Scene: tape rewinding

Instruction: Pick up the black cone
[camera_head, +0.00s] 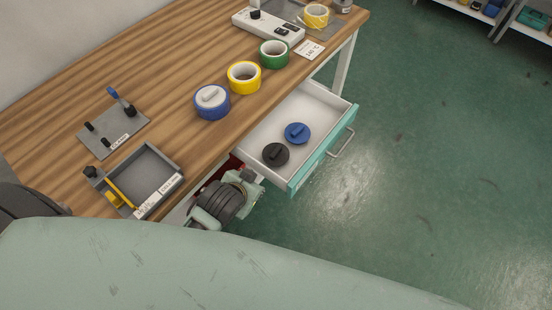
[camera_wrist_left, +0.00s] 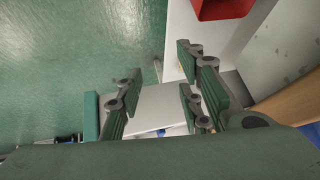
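The black cone (camera_head: 275,154) shows as a dark disc with a raised grip. It lies in the open white drawer (camera_head: 301,101), beside a blue one (camera_head: 297,133). My left gripper (camera_head: 246,176) is just outside the drawer's near left corner, apart from the black cone. In the left wrist view my left gripper (camera_wrist_left: 160,92) has its fingers spread, with nothing held between them. A bit of blue (camera_wrist_left: 163,132) shows past the fingers there; the black cone cannot be made out. My right gripper is not in view.
Blue (camera_head: 212,103), yellow (camera_head: 244,78) and green (camera_head: 274,55) tape rolls stand along the wooden table's (camera_head: 150,82) edge. A grey tray (camera_head: 147,172) and a clamp plate (camera_head: 113,130) lie to the left. A red container (camera_wrist_left: 222,8) is near the gripper. Right of the drawer is open floor.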

